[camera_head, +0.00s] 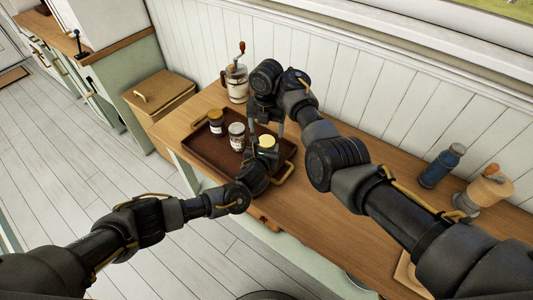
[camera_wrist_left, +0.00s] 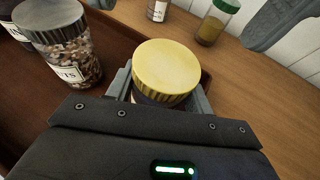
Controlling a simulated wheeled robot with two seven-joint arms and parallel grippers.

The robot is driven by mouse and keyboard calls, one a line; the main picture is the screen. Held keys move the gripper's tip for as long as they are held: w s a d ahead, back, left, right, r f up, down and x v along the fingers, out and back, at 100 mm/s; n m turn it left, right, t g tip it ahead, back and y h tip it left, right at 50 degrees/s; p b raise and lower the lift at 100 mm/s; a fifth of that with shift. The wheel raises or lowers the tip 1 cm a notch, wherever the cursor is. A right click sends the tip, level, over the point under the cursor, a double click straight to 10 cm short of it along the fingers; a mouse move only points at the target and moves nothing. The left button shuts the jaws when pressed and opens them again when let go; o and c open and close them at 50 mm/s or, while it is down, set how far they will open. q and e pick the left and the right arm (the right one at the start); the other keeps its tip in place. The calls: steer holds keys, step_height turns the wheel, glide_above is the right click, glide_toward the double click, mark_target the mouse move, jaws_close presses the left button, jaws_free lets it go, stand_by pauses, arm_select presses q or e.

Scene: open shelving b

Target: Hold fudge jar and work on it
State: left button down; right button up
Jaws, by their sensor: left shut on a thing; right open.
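The jar with a ribbed yellow lid, which I take for the fudge jar (camera_head: 267,142), stands at the right part of the brown tray (camera_head: 200,148). It also shows in the left wrist view (camera_wrist_left: 166,68), its label hidden. My left gripper (camera_head: 262,158) is shut on the jar from the near side, a grey finger on each side below the lid. My right gripper (camera_head: 265,131) points down over the jar, open, with its fingers apart near the lid. Whether they touch the lid is unclear.
A nut jar (camera_head: 237,137) and a dark jar (camera_head: 216,123) stand left in the tray. A hand grinder (camera_head: 237,82) is behind. A blue bottle (camera_head: 442,166) and a wooden-lidded container (camera_head: 485,190) stand right. The left wrist view shows a green-lidded jar (camera_wrist_left: 218,22).

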mark_target(266, 140)
steer(key=shift+f, duration=2.45)
steer(key=shift+c, duration=0.2)
steer(key=c, duration=0.9)
steer(key=o, duration=1)
steer(key=shift+c, duration=0.2)
steer(key=shift+r, duration=0.15)
steer(key=shift+r, duration=2.15)
